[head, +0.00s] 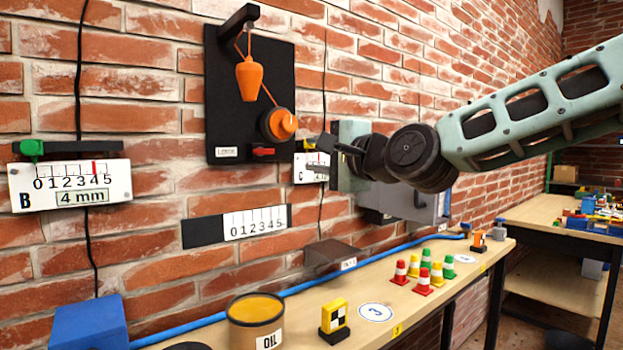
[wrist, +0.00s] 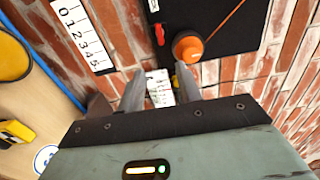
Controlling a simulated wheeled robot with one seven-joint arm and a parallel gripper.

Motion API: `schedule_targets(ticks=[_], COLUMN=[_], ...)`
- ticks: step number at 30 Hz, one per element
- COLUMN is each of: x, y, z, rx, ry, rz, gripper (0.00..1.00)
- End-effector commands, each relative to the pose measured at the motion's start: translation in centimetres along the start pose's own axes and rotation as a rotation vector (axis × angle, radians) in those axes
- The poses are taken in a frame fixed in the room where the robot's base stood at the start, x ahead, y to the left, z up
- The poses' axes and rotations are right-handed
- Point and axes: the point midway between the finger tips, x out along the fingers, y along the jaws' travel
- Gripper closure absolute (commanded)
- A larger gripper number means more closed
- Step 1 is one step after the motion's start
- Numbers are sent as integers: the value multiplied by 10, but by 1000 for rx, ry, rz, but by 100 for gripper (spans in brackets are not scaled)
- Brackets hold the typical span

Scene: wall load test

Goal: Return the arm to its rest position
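My arm (head: 540,105) reaches in from the right edge of the head view toward the brick wall. My gripper (head: 328,150) is in front of the wall, just right of the orange knob (head: 279,124) on the black panel (head: 225,110). In the wrist view my gripper (wrist: 160,86) shows two fingers apart with nothing held between them. A white scale card (wrist: 159,88) on the wall shows through the gap. The orange knob (wrist: 188,48) lies beyond the fingertips. In the head view my gripper partly hides the scale card (head: 308,168) and a grey box (head: 425,205).
An orange weight (head: 249,80) hangs from the panel's bracket. Below, a wooden bench (head: 385,300) holds an oil can (head: 256,318), a yellow-black block (head: 334,318), several small cones (head: 423,281) and a blue block (head: 88,322). A second table (head: 535,212) stands at right.

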Motion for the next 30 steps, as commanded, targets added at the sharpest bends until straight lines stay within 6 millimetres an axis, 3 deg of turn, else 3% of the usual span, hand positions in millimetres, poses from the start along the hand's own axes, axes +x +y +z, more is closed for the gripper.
schedule_targets(ticks=[5, 8, 11, 15, 19, 22, 27, 30], x=[0, -7, -29, -80, -141, -193, -275, -310], y=[19, 58, 109, 171, 209, 228, 241, 243], z=[18, 47, 81, 112, 126, 129, 128, 125], rx=[-62, -189, -378, -644, -861, -1004, -1173, -1224], ry=[-33, -101, -208, -386, -572, -729, -1000, -1127], rz=[68, 201, 382, 615, 797, 915, 1056, 1100], gripper=[65, 65, 65, 65, 65, 65, 65, 65])
